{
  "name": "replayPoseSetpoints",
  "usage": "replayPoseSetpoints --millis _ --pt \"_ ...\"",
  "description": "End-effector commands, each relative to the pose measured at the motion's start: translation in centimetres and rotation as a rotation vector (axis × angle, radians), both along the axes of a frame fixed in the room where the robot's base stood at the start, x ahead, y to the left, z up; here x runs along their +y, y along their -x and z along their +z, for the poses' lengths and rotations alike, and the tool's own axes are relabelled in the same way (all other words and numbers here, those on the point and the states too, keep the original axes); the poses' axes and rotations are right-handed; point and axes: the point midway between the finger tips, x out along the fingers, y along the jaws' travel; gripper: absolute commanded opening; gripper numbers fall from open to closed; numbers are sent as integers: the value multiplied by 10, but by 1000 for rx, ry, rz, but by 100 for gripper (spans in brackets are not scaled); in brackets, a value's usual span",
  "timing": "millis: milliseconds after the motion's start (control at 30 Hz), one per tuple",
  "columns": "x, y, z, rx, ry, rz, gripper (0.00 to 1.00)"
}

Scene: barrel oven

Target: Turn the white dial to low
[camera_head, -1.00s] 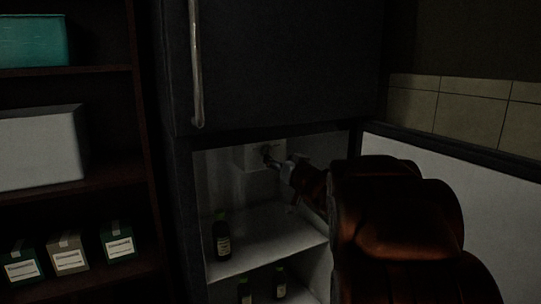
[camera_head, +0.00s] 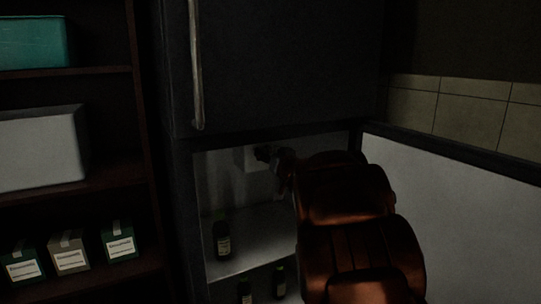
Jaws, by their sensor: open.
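A pale control box (camera_head: 250,159) is fixed at the top of the back wall inside the open lower fridge compartment. The white dial cannot be made out; my gripper and the dark cover that part of the box. My gripper (camera_head: 266,155) is at the front of the box, small and dim, with its fingertips at or very near the box face. Whether it touches the dial cannot be told. My orange-brown arm (camera_head: 345,205) reaches in from the lower right and hides the right side of the compartment.
A dark bottle (camera_head: 221,238) stands on the fridge shelf (camera_head: 262,235), with two more bottles below. The open fridge door (camera_head: 450,225) is on the right, and the closed upper door (camera_head: 285,65) is above. A shelf unit (camera_head: 100,179) with boxes stands left.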

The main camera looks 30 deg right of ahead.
Motion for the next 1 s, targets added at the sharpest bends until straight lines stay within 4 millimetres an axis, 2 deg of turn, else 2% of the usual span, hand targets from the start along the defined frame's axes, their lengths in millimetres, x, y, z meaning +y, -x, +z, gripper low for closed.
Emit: replayPoseSetpoints --millis 67,633,1000 --pt "0 0 0 0 0 0 67" --pt "0 0 0 1 1 0 8" --pt "0 0 -1 6 60 0 7"
